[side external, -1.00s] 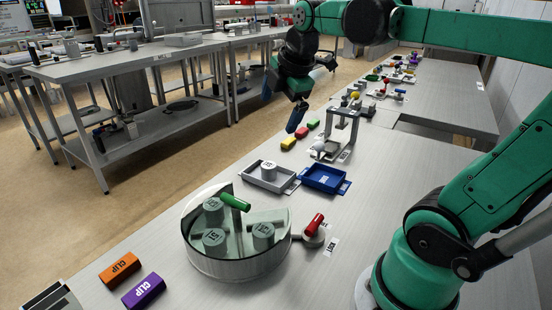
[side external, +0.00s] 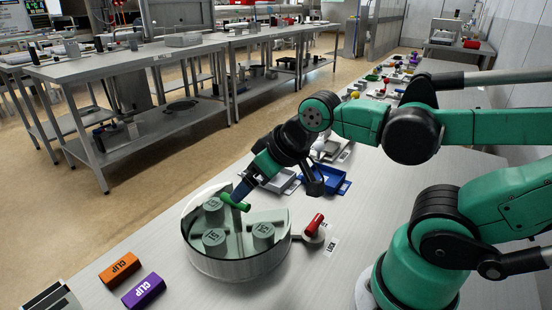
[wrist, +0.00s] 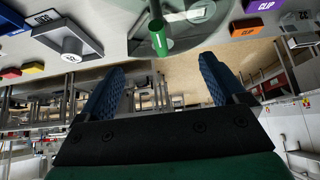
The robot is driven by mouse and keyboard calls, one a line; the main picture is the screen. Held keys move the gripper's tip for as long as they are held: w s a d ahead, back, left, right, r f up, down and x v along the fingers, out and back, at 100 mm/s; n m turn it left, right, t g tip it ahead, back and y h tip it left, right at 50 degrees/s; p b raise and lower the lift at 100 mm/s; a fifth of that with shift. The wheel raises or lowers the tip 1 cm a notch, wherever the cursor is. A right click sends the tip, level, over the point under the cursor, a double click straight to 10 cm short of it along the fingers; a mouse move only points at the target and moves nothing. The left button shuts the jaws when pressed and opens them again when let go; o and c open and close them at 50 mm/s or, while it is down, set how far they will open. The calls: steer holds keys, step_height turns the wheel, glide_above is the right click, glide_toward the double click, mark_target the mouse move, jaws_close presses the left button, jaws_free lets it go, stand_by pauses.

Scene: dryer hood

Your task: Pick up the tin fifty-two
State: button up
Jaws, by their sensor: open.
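My gripper (side external: 240,194) is at the drum's green handle (side external: 232,203). In the wrist view, the green handle (wrist: 158,42) shows just beyond and between my open, empty fingers (wrist: 161,72); I cannot tell whether they touch. Another tin (wrist: 72,46), with a small unclear label, stands in a grey tray (wrist: 88,36); my arm hides it in the side view.
A red-handled lever (side external: 315,225) stands right of the drum. An orange clip block (side external: 119,269) and a purple one (side external: 143,291) lie at front left. A blue tray (side external: 335,184) lies behind the drum, close to my arm. The table front right of the drum is clear.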

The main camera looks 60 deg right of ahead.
steer(key=w+d+f+m+y, duration=0.2)
steer(key=w+d+m, duration=0.1)
steer(key=d+m, duration=0.3)
steer(key=w+d+f+m+t+y, duration=0.1)
steer(key=w+d+f+m+y, duration=0.1)
steer(key=d+m, duration=0.5)
steer(key=w+d+f+m+y, duration=0.3)
steer(key=d+m, duration=0.3)
steer(key=m, duration=0.5)
steer(key=shift+w+d, duration=0.3)
steer(key=shift+w, duration=0.05)
steer(key=s+d+f+m, duration=0.1)
steer(key=d+f+m+t+y, duration=0.1)
steer(key=s+d+f+m+t, duration=0.1)
steer(key=d+m, duration=0.1)
steer(key=shift+s+f, duration=0.1)
steer(key=shift+s, duration=0.2)
steer(key=shift+y, duration=0.3)
steer(key=shift+x, duration=2.7)
